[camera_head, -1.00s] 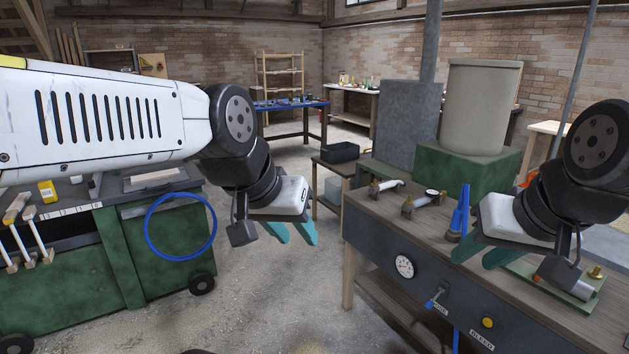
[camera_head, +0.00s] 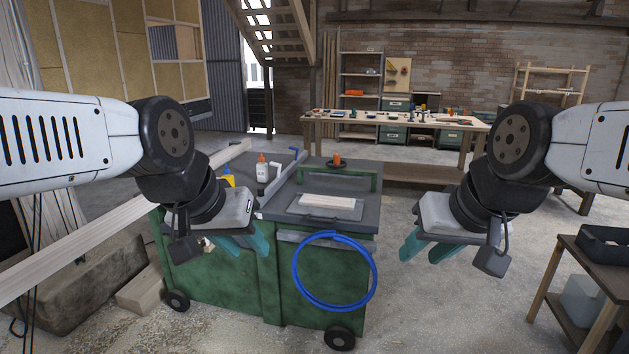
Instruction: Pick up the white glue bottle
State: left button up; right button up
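The white glue bottle (camera_head: 262,170) stands upright on the green wheeled cart's grey top (camera_head: 345,186), towards its left part. It has an orange tip. A second small white shape stands close beside it on the right. My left gripper (camera_head: 240,248) hangs in front of the cart's left side, nearer to me than the bottle and apart from it. Its teal fingers are spread and nothing shows between them. My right gripper (camera_head: 425,250) is to the right of the cart over the floor, its teal fingers apart and empty.
A yellow item (camera_head: 228,180) sits left of the bottle, partly behind my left gripper. A wooden block (camera_head: 327,201) lies on the cart top. A blue hoop (camera_head: 334,271) hangs on the cart front. Long planks (camera_head: 90,245) reach in from the left. A low table (camera_head: 600,268) stands right.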

aim_at(261, 168)
jog(key=i+l+u, duration=0.15)
jog(key=i+u, duration=0.2)
jog(key=i+l+u, duration=0.3)
jog(key=i, duration=0.15)
jog(key=i+j+z, duration=0.3)
jog(key=i+j, duration=0.3)
jog(key=i+j+z, duration=0.15)
jog(key=i+j, duration=0.2)
jog(key=i+j+z, duration=0.1)
jog(key=i+j, duration=0.2)
jog(key=i+j+z, duration=0.15)
jog(key=j, duration=0.35)
jog(key=i+j+z, duration=0.15)
jog(key=i+j, duration=0.2)
jog(key=i+j+z, duration=0.15)
jog(key=j, duration=0.4)
jog(key=i, duration=0.1)
